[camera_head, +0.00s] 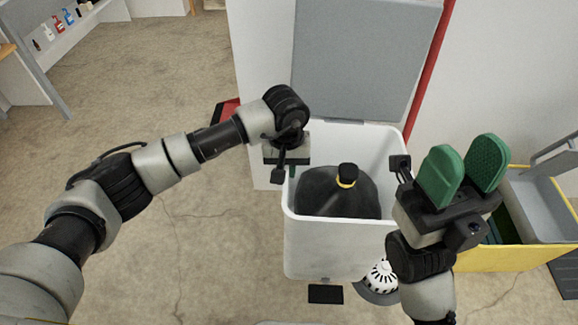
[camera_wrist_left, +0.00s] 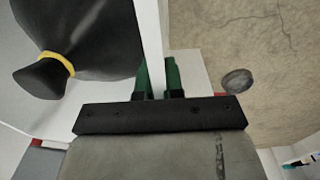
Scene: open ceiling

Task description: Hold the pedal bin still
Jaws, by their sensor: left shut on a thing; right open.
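The white pedal bin (camera_head: 330,245) stands on the floor with its grey lid (camera_head: 365,60) raised. A black bag (camera_head: 322,192) with its neck tied by a yellow band sits inside; it also shows in the left wrist view (camera_wrist_left: 95,35). My left gripper (camera_head: 291,170) is at the bin's left rim. In the left wrist view its green fingers (camera_wrist_left: 158,78) are on either side of the white bin wall (camera_wrist_left: 150,35), shut on it. My right gripper (camera_head: 464,172), with green finger pads, is open and empty, raised at the bin's right. A black pedal (camera_head: 325,294) is at the bin's foot.
A yellow-sided bin (camera_head: 520,258) with a grey lid stands at the right. A white round slotted object (camera_head: 381,277) is on the floor near the bin's front right. A shelf with bottles (camera_head: 58,27) is at the far left. The floor left of the bin is mostly clear.

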